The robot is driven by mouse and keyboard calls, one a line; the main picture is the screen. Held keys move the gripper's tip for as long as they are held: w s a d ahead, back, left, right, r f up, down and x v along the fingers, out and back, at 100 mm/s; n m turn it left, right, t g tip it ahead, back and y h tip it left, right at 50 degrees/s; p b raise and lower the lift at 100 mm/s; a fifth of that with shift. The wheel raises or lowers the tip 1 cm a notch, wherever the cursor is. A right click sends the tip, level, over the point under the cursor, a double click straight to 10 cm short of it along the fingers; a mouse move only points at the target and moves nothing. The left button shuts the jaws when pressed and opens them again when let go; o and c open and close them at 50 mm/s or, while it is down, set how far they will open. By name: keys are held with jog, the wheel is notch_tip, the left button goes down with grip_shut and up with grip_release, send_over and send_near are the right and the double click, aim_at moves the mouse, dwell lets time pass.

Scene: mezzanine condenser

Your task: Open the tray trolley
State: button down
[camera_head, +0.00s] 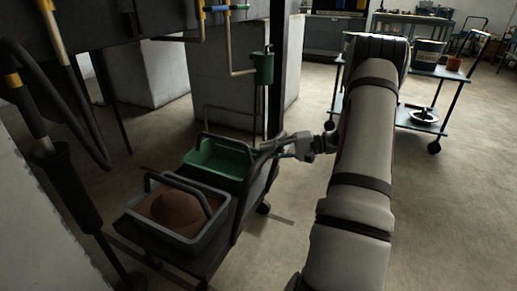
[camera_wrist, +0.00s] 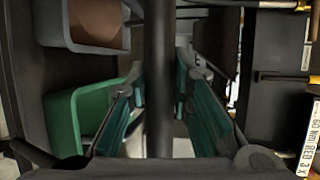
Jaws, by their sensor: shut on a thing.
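The tray trolley (camera_head: 243,215) is a low dark cart on castors, left of centre in the head view. It carries a green tray (camera_head: 205,171) and a grey tray (camera_head: 214,222) with a brown rounded thing inside. My gripper (camera_head: 281,145) is at the trolley's dark handle (camera_head: 262,154), at the cart's right end. In the wrist view the handle (camera_wrist: 159,50) is a dark bar running upright between my teal-padded fingers, and the gripper is shut on it. The green tray (camera_wrist: 62,118) and grey tray (camera_wrist: 52,28) show to its left.
A green container (camera_head: 263,68) hangs by a dark post behind the trolley. Dark hoses and pipes crowd the left. Open concrete floor (camera_head: 455,215) lies to the right.

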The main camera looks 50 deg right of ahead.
jog(key=shift+s+d+f, duration=0.1)
jog(key=shift+s+d, duration=0.2)
jog(key=shift+s, duration=0.6)
jog(key=shift+s+d+r, duration=0.1)
jog(key=shift+s+d, duration=0.2)
jog(key=shift+s, duration=0.65)
jog(key=shift+s+d+f, duration=0.1)
jog(key=shift+s+d, duration=0.2)
jog(key=shift+s, duration=0.6)
jog(key=c, duration=1.4)
grip_release()
jog(key=v, duration=1.2)
